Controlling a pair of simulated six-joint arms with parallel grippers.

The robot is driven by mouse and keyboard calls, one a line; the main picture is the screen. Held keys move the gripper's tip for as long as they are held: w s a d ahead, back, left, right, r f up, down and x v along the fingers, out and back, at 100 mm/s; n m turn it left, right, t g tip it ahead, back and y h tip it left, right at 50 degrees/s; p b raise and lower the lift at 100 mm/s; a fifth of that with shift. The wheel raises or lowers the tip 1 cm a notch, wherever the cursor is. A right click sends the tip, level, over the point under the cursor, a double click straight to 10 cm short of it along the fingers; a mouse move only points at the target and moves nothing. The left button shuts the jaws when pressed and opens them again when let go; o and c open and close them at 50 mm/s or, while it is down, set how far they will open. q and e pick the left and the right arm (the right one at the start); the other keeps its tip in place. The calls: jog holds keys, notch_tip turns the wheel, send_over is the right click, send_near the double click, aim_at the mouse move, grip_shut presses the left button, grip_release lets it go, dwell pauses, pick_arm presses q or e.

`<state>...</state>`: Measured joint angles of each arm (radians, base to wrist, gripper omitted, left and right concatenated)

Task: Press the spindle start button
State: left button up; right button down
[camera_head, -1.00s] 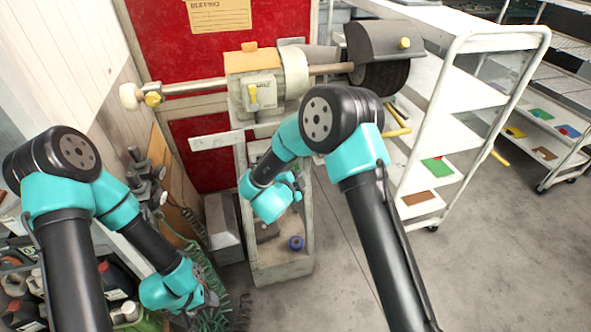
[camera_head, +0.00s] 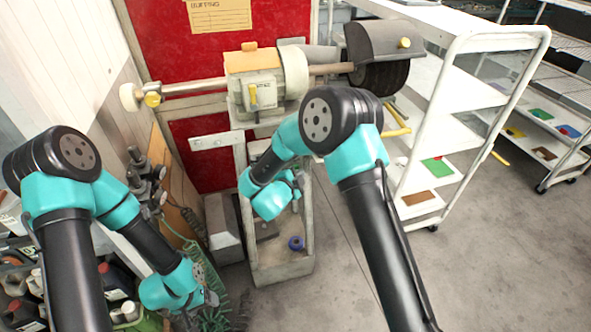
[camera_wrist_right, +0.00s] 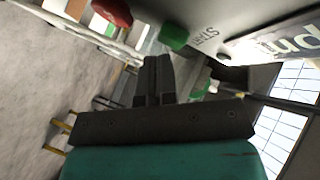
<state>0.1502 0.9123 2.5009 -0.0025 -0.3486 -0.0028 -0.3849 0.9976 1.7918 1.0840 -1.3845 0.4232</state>
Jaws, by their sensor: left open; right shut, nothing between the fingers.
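In the right wrist view a green button (camera_wrist_right: 174,36) sticks out of a pale panel beside a label reading START (camera_wrist_right: 205,36). A red button (camera_wrist_right: 113,12) is on the same panel, further left. My right gripper (camera_wrist_right: 158,60) is shut and empty, its fingertips just below the green button in the picture; I cannot tell whether they touch it. In the head view the buffing machine (camera_head: 262,85) stands on its pedestal, and the green button cannot be made out. My left gripper (camera_head: 207,300) is open and low at the left, partly hidden by its wrist.
A white shelf cart (camera_head: 470,45) stands right of the machine. The pedestal's open base (camera_head: 285,272) holds a blue roll (camera_head: 296,243). Bottles (camera_head: 115,280) and a green coiled hose (camera_head: 208,270) are near my left arm.

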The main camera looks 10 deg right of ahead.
jog(key=shift+w, duration=0.4)
dwell(0.6)
dwell(0.3)
jog(key=shift+s, duration=0.85)
jog(key=shift+d, duration=0.1)
jog(key=s, duration=0.5)
jog(key=shift+d, duration=0.35)
